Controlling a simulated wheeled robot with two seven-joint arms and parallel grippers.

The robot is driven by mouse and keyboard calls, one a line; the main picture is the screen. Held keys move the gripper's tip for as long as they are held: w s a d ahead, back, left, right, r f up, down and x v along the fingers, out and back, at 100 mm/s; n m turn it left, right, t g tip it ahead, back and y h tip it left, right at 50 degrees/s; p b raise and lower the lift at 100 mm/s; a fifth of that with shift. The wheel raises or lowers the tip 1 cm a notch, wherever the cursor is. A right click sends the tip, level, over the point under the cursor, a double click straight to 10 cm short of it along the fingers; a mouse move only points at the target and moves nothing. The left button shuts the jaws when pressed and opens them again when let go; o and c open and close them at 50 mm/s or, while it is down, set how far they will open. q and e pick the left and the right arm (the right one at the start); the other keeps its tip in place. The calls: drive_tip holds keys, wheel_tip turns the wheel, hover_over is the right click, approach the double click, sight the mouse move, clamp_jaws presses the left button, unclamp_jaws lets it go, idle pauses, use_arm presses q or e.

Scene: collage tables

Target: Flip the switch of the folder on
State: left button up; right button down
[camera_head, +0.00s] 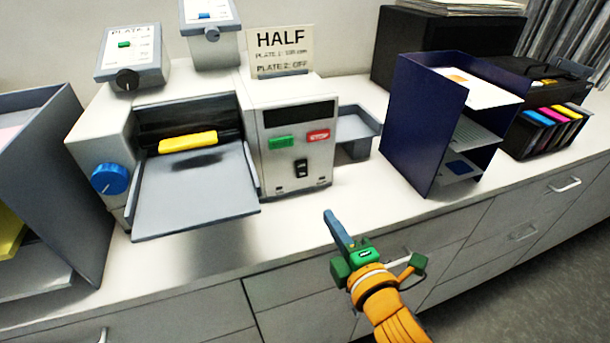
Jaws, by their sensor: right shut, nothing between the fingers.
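The folder (225,125) is a light grey machine on the white counter. Its right panel has a green button (281,143), a red STOP button (318,136) and a black rocker switch (302,168) below them. I cannot tell the rocker's position for sure. A blue knob (110,179) sits on its left side, and a grey feed tray (195,193) slopes out in front. My right gripper (330,216) is shut and empty, in front of and below the panel near the counter edge, apart from the switch. My left gripper is not in view.
A sign reading HALF (282,50) stands on the folder. A dark blue paper rack (412,120) stands to the right, with an ink cartridge printer (525,130) beyond. A grey rack (80,170) is at left. Counter (300,215) in front of the panel is clear.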

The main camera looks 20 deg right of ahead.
sight(303, 176)
drive_tip(key=w+b, duration=0.2)
drive_tip(key=w, duration=0.1)
drive_tip(key=shift+f, duration=0.35)
drive_tip(key=w, duration=0.3)
drive_tip(key=w+p, duration=0.1)
drive_tip(key=w, duration=0.2)
drive_tip(key=w+f+p, duration=0.1)
drive_tip(key=w, duration=0.2)
drive_tip(key=shift+w+a, duration=0.25)
drive_tip(key=shift+w, duration=0.1)
drive_tip(key=shift+w+f, duration=0.15)
drive_tip(key=shift+w, duration=0.5)
